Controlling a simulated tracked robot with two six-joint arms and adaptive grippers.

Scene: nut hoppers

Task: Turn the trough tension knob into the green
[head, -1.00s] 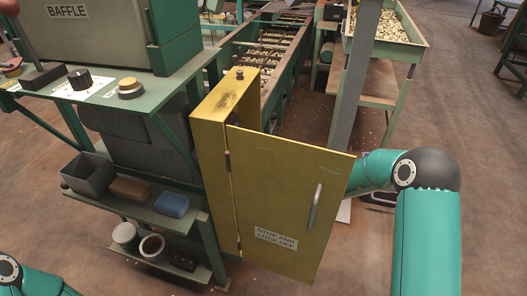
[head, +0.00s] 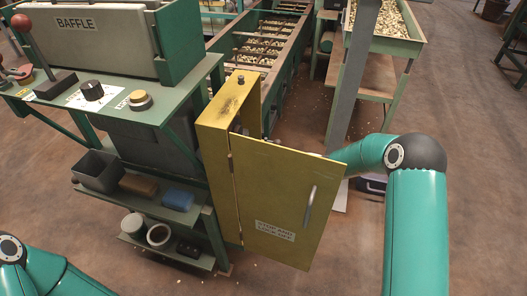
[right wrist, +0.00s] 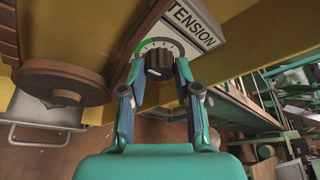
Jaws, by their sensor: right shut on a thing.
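The dark tension knob (right wrist: 158,64) shows in the right wrist view on a pale dial (right wrist: 172,43) with a green arc (right wrist: 146,46) at its upper left. A white TENSION label (right wrist: 193,27) sits beside the dial. My right gripper (right wrist: 158,74) is shut on the knob, one finger on each side. I cannot tell where the knob's pointer stands. In the head view, the yellow cabinet door (head: 282,200) hides the knob and my right gripper. My left arm shows at the lower left, but its gripper is out of view.
The yellow cabinet (head: 218,124) stands between my arms, its handled door swung outward. A brown round wheel (right wrist: 62,82) is left of the gripper in the wrist view. The green bench (head: 150,112) with a BAFFLE box is at left. A nut trough (head: 243,50) runs behind.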

